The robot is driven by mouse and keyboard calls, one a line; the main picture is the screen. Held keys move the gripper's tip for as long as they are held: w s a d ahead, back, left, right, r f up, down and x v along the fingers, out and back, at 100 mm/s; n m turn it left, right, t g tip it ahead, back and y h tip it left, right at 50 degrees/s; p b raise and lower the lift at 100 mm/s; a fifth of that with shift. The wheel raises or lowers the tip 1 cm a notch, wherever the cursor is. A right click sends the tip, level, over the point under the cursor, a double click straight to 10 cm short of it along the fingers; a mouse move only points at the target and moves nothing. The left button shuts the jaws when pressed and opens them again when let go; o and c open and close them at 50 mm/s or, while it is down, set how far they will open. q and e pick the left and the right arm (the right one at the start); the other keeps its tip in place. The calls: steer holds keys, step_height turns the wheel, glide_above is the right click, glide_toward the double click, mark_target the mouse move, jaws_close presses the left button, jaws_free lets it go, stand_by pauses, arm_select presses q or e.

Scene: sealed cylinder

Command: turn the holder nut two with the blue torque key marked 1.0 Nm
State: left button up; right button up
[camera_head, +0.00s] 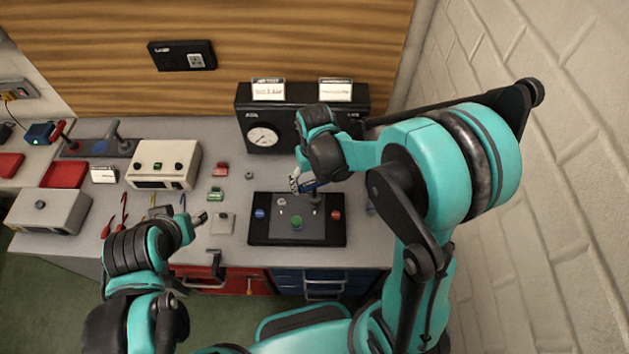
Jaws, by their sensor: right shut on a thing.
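My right gripper (299,183) is shut on the blue torque key (309,185), of which a small blue part shows at the fingers. Its marking is too small to read. The key is above the back edge of a black fixture plate (262,238). The plate carries a blue knob (260,213), a red knob (336,214), a green round part (296,222) and a dark upright post (315,198). I cannot tell which part is holder nut two, or whether the key touches anything. My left gripper (185,217) is low over the bench, left of the plate, and its opening is unclear.
A black gauge box (263,138) with two label cards stands behind the plate. A cream box (163,164), red and green blocks (218,196), and red-handled tools (122,213) are to the left. A brick wall (570,180) bounds the right side.

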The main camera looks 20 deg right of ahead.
steer(key=shift+f, duration=0.25)
stand_by(0.4)
steer(key=shift+f+b, duration=0.7)
steer(key=shift+b, duration=0.2)
steer(key=shift+f, duration=0.1)
steer(key=m+b, duration=0.1)
steer(key=m, duration=0.2)
steer(key=shift+m, duration=1.1)
